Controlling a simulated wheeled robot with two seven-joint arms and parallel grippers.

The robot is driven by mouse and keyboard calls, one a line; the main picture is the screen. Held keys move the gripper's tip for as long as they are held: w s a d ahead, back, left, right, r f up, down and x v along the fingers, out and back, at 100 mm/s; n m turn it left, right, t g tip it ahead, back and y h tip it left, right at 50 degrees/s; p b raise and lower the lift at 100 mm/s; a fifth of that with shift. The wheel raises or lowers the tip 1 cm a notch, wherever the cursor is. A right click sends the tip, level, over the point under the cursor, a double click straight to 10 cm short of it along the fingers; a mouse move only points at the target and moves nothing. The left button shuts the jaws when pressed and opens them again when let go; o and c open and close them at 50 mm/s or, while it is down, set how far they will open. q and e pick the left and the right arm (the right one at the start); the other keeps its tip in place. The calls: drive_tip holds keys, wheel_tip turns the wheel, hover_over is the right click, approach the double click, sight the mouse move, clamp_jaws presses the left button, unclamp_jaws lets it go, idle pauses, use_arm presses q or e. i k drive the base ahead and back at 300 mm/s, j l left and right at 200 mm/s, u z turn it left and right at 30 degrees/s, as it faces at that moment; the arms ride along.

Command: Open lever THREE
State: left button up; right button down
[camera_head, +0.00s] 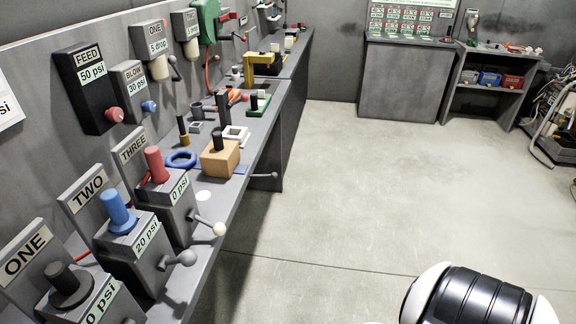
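The unit labelled THREE (168,198) stands on the left bench with a red upright knob (156,165) and a "0 psi" plate. Its lever (208,222) sticks out from the front side, ending in a cream ball that points right and slightly down. Beside it, nearer to me, is unit TWO (138,247) with a blue knob, a "20 psi" plate and a grey-ball lever (178,259). Unit ONE (75,305) has a black knob and is cut by the bottom edge. Neither of my grippers is in view.
Farther along the bench are a blue ring (181,159), a wooden block (220,158) and another lever (264,176) at the bench's front. FEED (92,88) and BLOW (134,92) boxes hang on the wall panel.

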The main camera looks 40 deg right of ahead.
sight(218, 229)
drive_tip(key=i+l+z, duration=0.2)
drive_tip(key=z, duration=0.2)
drive_tip(key=i+l+z, duration=0.1)
drive_tip(key=i+z, duration=0.15)
drive_tip(key=z, duration=0.15)
drive_tip(key=u, duration=0.5)
drive_tip(key=i+l+u, duration=0.1)
drive_tip(key=l+u, duration=0.35)
drive_tip(key=i+l+u, duration=0.1)
drive_tip(key=l+u, duration=0.75)
drive_tip(key=l, duration=0.45)
drive_tip(key=k+l+u, duration=0.1)
drive_tip(key=l, duration=0.4)
drive_tip(key=k+l, duration=0.1)
drive_tip(key=l, duration=0.35)
drive_tip(key=k+l+u, duration=0.1)
drive_tip(key=l, duration=0.4)
drive_tip(key=k+l+u, duration=0.1)
drive_tip(key=l, duration=0.35)
drive_tip(key=k+l, duration=0.1)
drive_tip(key=l, duration=0.35)
